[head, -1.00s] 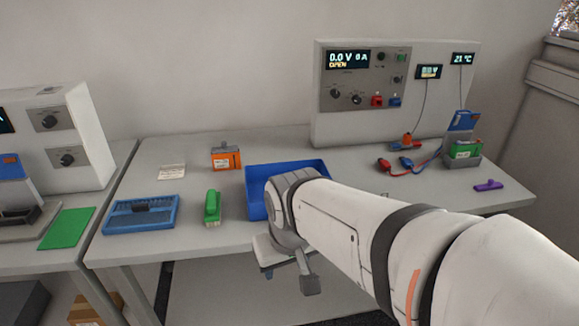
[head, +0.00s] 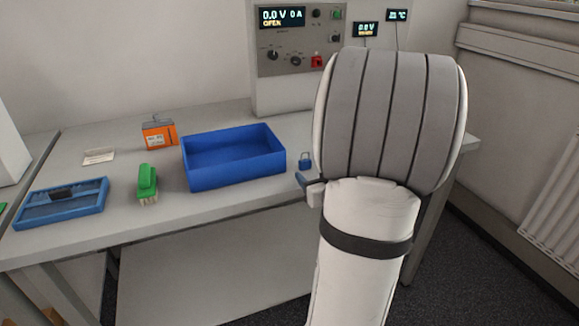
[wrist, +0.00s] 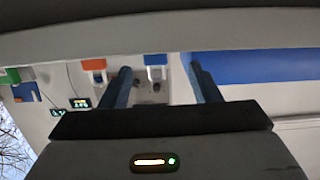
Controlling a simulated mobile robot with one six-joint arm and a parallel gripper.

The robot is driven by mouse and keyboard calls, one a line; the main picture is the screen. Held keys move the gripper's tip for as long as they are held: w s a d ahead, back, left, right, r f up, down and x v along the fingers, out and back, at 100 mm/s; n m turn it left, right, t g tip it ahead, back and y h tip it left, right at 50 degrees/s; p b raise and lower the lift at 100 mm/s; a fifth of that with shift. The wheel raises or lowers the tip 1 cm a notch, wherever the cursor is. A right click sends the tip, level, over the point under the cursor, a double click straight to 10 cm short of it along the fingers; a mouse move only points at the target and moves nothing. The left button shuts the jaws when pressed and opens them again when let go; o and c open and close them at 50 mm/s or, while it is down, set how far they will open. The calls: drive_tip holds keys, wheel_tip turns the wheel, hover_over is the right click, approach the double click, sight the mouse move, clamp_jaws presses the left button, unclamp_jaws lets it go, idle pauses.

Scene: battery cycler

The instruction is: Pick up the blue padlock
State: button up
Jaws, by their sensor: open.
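The small blue padlock (head: 305,162) stands on the table just right of the blue bin in the head view. My arm is close on its right and hides the table beyond. A small part of my gripper (head: 311,187) shows just in front of the padlock; the rest is hidden by my arm. In the wrist view my gripper (wrist: 159,74) has its two blue fingers apart with nothing held. A small blue shape shows between them, farther off; I cannot tell whether it is the padlock.
The blue bin (head: 232,174) stands left of the padlock. Farther left are a green brush (head: 147,182), an orange box (head: 158,134) and a blue tray (head: 63,216). The cycler panel (head: 293,48) stands behind. My arm hides the table's right part.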

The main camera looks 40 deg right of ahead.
drive_tip(key=shift+w+d+f, duration=0.1)
drive_tip(key=shift+w+d, duration=0.1)
drive_tip(key=shift+w, duration=0.1)
drive_tip(key=x, duration=0.7)
drive_tip(key=shift+d+r, duration=0.2)
drive_tip(key=shift+r, duration=0.2)
drive_tip(key=shift+c, duration=0.3)
drive_tip(key=c, duration=1.1)
drive_tip(key=shift+r, duration=0.15)
drive_tip(key=shift+c, duration=0.2)
